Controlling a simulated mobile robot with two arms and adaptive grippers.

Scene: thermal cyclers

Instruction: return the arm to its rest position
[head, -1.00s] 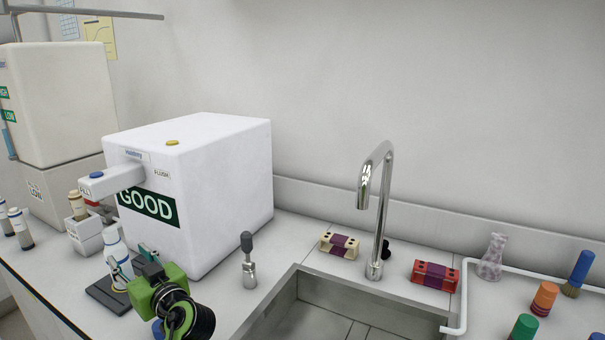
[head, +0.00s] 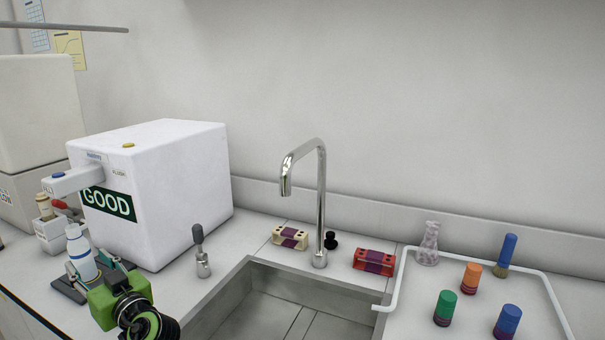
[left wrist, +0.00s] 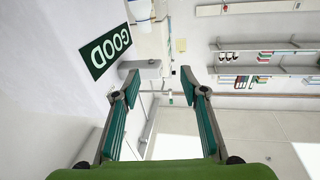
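My left gripper (head: 97,278) is at the lower left of the head view, its green body and black wrist in front of the white GOOD machine (head: 170,190). In the left wrist view my left gripper (left wrist: 158,88) has its two teal-padded fingers spread wide, with nothing held between them. The machine's side with the GOOD sign (left wrist: 105,52) shows beside the fingers there. A white bottle with a blue band (head: 80,252) appears close by the fingers in the head view; I cannot tell the gap in depth. My right gripper is not in view.
A steel sink (head: 285,300) with a tall faucet (head: 321,200) lies right of the gripper. A grey-topped tool (head: 202,255) stands between machine and sink. Two small racks (head: 290,237) (head: 374,262) sit behind the sink. A white-railed area (head: 400,285) at right holds several coloured items.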

